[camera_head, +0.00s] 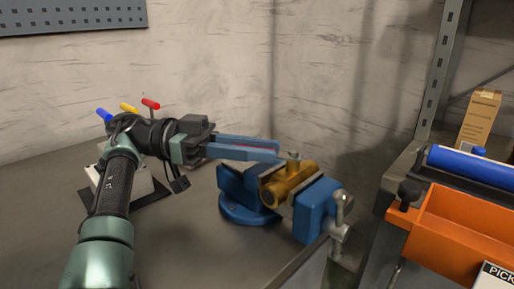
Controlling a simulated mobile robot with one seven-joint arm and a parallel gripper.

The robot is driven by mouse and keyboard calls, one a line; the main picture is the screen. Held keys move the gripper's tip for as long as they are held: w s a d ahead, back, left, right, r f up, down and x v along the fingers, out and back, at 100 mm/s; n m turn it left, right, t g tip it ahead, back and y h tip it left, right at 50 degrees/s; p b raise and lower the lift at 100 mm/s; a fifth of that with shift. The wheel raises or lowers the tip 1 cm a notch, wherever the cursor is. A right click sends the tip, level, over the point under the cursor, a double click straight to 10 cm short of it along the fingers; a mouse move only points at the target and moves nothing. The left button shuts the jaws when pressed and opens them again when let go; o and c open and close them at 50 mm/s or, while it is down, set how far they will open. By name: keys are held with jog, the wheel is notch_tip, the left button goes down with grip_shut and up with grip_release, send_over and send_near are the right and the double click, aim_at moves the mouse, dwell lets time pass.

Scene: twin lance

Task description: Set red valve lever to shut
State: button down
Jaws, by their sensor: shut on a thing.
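A brass valve (287,184) is clamped in a blue vise (316,209) on the bench. Its stem (293,157) stands up on top. My gripper (274,151) reaches in from the left, and its two long blue-grey fingers end close to the stem. A thin strip of the red lever (247,149) shows between the fingers, and they are shut on it. Most of the lever is hidden by the fingers. It points left from the valve, roughly along the fingers.
A box behind my arm carries red (150,103), yellow (128,107) and blue (104,114) handles. An orange bin (458,232) and a blue roll (474,166) are at the right, with a cardboard box (479,119) behind. The bench front (205,255) is clear.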

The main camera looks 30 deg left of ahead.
jog(key=c, duration=0.7)
grip_release()
notch_tip(320, 180, up, 10)
jog(key=p, duration=0.3)
jog(key=shift+p, duration=0.3)
